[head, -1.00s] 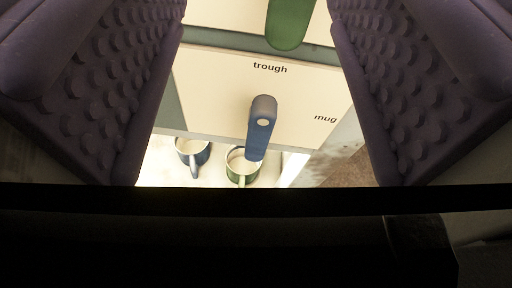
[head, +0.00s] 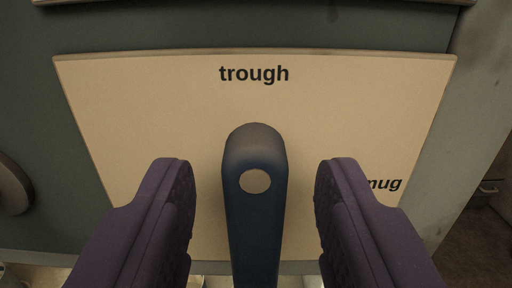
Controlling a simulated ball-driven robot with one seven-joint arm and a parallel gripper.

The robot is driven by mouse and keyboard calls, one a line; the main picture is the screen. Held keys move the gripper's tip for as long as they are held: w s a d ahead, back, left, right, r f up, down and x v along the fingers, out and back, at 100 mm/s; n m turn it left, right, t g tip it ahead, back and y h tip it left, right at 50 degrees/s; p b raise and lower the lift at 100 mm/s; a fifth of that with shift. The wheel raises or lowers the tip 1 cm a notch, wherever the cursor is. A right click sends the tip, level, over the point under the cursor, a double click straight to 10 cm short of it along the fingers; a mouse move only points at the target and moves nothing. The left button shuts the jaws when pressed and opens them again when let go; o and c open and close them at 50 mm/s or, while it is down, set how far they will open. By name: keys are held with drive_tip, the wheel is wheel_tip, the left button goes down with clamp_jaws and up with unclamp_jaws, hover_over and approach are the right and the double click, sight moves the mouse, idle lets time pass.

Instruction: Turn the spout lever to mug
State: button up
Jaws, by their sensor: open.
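The spout lever (head: 256,215) is a blue bar with a rounded grey-blue top and a pale round spot. It stands in the middle of a cream plate (head: 150,110) and runs down out of the picture. The plate carries the word "trough" at the top centre and "mug" at the right, its first letter partly covered by my right finger. My gripper (head: 255,205) is open, with one purple finger on each side of the lever. A gap shows between each finger and the lever.
A grey-green panel (head: 30,110) surrounds the plate. A dark round part (head: 12,187) sits at the left edge. Along the bottom left, pale things show only in slivers. A paler grey edge and brown floor lie at the right.

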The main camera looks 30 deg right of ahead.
drive_tip(key=shift+w+d, duration=0.2)
drive_tip(key=shift+w, duration=0.05)
drive_tip(key=shift+c, duration=0.2)
clamp_jaws()
